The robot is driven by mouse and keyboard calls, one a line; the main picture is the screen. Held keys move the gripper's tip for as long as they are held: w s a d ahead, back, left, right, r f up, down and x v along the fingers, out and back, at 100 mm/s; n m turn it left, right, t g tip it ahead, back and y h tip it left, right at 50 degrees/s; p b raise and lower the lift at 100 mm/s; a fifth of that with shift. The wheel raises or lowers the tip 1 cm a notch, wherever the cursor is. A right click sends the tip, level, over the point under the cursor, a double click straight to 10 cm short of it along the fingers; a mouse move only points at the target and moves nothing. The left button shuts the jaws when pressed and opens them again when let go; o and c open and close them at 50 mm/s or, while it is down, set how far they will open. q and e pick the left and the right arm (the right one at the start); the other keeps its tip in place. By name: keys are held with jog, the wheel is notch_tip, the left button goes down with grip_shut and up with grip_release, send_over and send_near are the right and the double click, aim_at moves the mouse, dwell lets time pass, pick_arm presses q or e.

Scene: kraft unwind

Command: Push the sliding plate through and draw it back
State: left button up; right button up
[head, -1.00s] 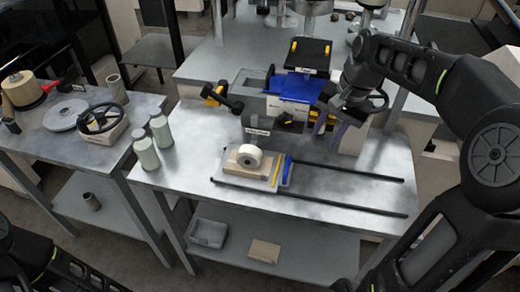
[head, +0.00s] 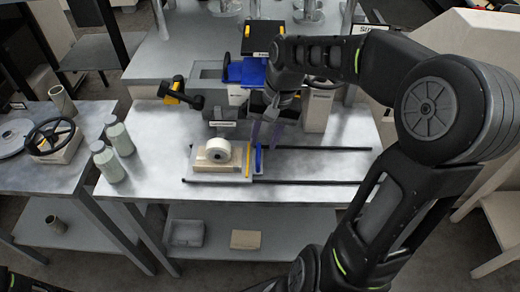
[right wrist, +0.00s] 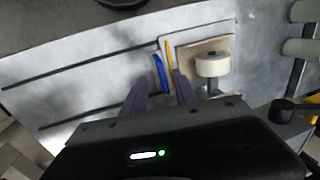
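The sliding plate (head: 225,177) is a pale flat plate at the left end of two dark rails (head: 315,149). It carries a wooden block (head: 212,166) with a white roll (head: 217,150), a yellow strip (head: 249,160) and an upright blue piece (head: 258,160) along its right edge. My right gripper (head: 266,134) is open and empty, its purple fingers pointing down behind the blue piece. In the right wrist view its fingertips (right wrist: 158,82) are spread, with the blue piece (right wrist: 160,72) just beyond the gap, apparently not gripped. My left gripper is out of view.
A grey machine with a black-handled arm (head: 183,96) stands behind the plate. Two pale green bottles (head: 119,137) stand at the table's left edge. A side table holds a black handwheel (head: 50,136). The tabletop right of the plate, along the rails, is clear.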

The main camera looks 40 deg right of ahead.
aim_at(258, 156)
jog(key=f, duration=0.5)
jog(key=shift+w+a, duration=0.3)
jog(key=shift+a, duration=0.1)
grip_shut()
dwell(1.0)
